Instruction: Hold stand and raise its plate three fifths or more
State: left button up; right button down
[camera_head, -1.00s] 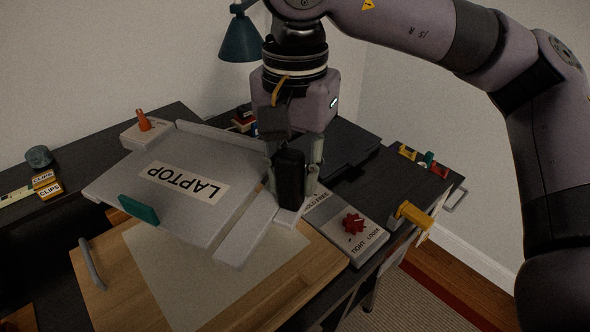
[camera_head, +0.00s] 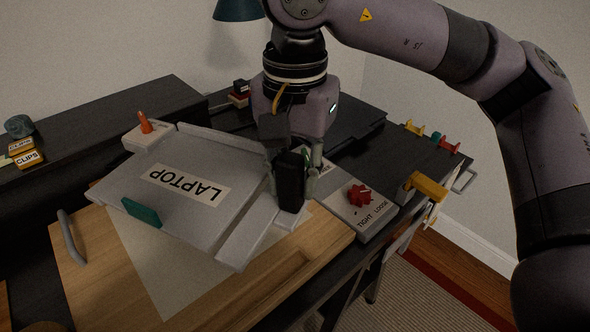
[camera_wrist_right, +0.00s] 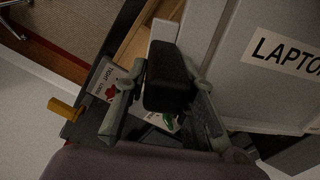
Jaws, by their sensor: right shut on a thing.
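The laptop stand's grey plate (camera_head: 170,210), with a LAPTOP label, lies tilted over the wooden desk top in the head view; part of it also shows in the wrist view (camera_wrist_right: 232,75). A teal tab (camera_head: 141,212) sits on its near left edge. My right gripper (camera_head: 293,178) is shut on an upright black grip (camera_head: 291,188) at the plate's right side. The black grip also stands between the fingers in the wrist view (camera_wrist_right: 168,80). A red star knob (camera_head: 357,195) on a TIGHT/LOOSE panel is just right of the gripper. My left gripper is not in view.
An orange peg on a pale block (camera_head: 145,123) stands behind the plate. A yellow handle (camera_head: 427,186) is at the desk's right. Clips boxes (camera_head: 27,159) lie on the dark shelf at left.

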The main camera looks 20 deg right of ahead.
notch_tip(320, 180, down, 7)
jog(key=b, duration=0.5)
jog(key=shift+r, duration=0.2)
notch_tip(320, 180, down, 2)
jog(key=shift+d+f+b, duration=0.1)
jog(key=shift+b, duration=1.05)
jog(key=shift+f, duration=0.1)
jog(key=shift+w+a, duration=0.1)
jog(key=shift+a, duration=0.1)
jog(key=shift+d+f+b, duration=0.15)
jog(key=shift+f+b, duration=0.5)
jog(key=shift+b, duration=0.05)
jog(key=shift+r, duration=0.1)
dwell(1.0)
